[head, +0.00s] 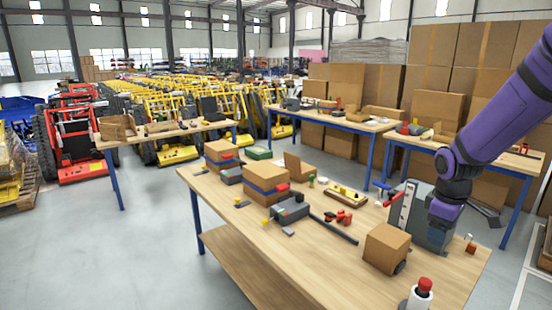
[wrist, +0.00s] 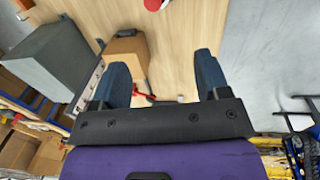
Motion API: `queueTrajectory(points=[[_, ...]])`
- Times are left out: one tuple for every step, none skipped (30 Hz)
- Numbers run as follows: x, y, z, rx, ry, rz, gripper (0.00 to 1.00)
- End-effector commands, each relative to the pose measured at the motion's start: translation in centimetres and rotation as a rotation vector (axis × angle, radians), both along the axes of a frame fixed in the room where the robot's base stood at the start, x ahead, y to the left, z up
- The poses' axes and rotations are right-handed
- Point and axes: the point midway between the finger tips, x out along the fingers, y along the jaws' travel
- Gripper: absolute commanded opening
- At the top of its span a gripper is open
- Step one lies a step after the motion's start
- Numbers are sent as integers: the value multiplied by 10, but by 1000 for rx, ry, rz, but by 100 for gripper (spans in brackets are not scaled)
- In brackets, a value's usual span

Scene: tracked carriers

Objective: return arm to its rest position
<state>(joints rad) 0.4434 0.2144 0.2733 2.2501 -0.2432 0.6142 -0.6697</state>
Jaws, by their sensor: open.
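My purple arm (head: 505,105) reaches in from the right in the head view and bends down at its wrist beside a grey upright machine (head: 408,208) on the front table. The fingers cannot be made out clearly there. In the wrist view my gripper (wrist: 162,72) has two dark blue fingers spread wide apart. Nothing is held between them; bare wooden tabletop shows in the gap. A cardboard box (head: 386,248) stands in front of the machine, and it also shows near the left finger in the wrist view (wrist: 125,55).
Other tables stand behind, with stacked cartons (head: 440,80) at the back right. Grey floor is clear at the left.

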Motion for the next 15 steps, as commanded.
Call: queueTrajectory(points=[[-7, 6, 17, -12, -23, -26, 69], [-11, 10, 25, -17, -34, -44, 69], [-17, 14, 36, -21, -47, -67, 69], [-22, 18, 44, -25, -59, -88, 69], [-27, 21, 52, -26, -72, -107, 69], [-34, 26, 63, -28, -87, -132, 69], [-39, 29, 70, -29, -99, -151, 69], [-45, 32, 77, -29, -112, -167, 69], [-52, 37, 87, -27, -129, -195, 69], [-58, 40, 93, -25, -141, -214, 69], [-64, 44, 100, -23, -153, -231, 69], [-72, 48, 108, -18, -171, -256, 69], [-79, 51, 114, -13, -183, -274, 69], [-85, 54, 120, -8, -196, -293, 69], [-94, 58, 127, 0, -214, -317, 69]])
